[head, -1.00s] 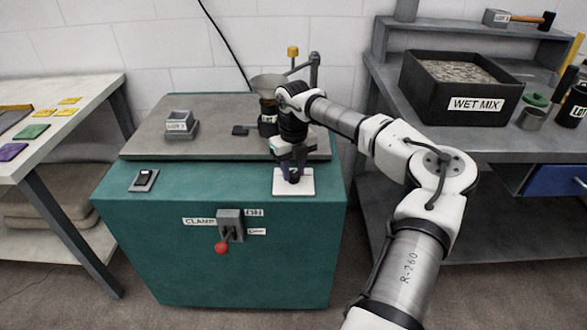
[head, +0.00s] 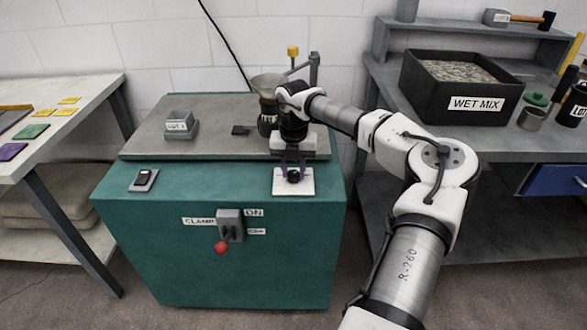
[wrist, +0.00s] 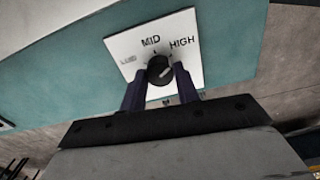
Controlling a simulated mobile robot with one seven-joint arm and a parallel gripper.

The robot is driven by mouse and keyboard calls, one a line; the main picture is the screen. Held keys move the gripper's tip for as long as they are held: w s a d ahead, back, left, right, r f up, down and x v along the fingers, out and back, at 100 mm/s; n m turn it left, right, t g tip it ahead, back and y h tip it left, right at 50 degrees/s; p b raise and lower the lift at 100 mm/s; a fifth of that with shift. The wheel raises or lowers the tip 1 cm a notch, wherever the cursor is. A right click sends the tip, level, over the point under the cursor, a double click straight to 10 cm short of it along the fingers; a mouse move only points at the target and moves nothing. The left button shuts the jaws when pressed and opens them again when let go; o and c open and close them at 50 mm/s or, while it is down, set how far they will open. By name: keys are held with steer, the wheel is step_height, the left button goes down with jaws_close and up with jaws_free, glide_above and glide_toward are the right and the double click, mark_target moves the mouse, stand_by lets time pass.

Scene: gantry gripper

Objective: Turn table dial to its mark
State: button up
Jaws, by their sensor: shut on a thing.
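The table dial (head: 293,178) is a small round black knob on a white plate (head: 306,189) at the front right of the green cabinet top. In the wrist view, the dial (wrist: 158,68) sits below the labels MID and HIGH, with a fainter label at left that is hard to read. A pale line on the knob slants toward the HIGH side; its exact alignment is unclear. My gripper (head: 293,168) points down over the plate with its purple fingers shut on the dial, one on each side. The fingers (wrist: 156,84) hide part of the plate's lower edge.
A clamp switch (head: 230,225) with a red knob is on the cabinet front. A black rocker switch (head: 144,180) sits at the top's left. Behind are a grey slab (head: 215,145), a labelled block (head: 178,125) and a funnel (head: 268,82).

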mark_target(293, 173)
stand_by(0.3)
steer(key=o, duration=1)
steer(key=shift+c, duration=0.2)
steer(key=shift+r, duration=0.1)
step_height(293, 173, up, 14)
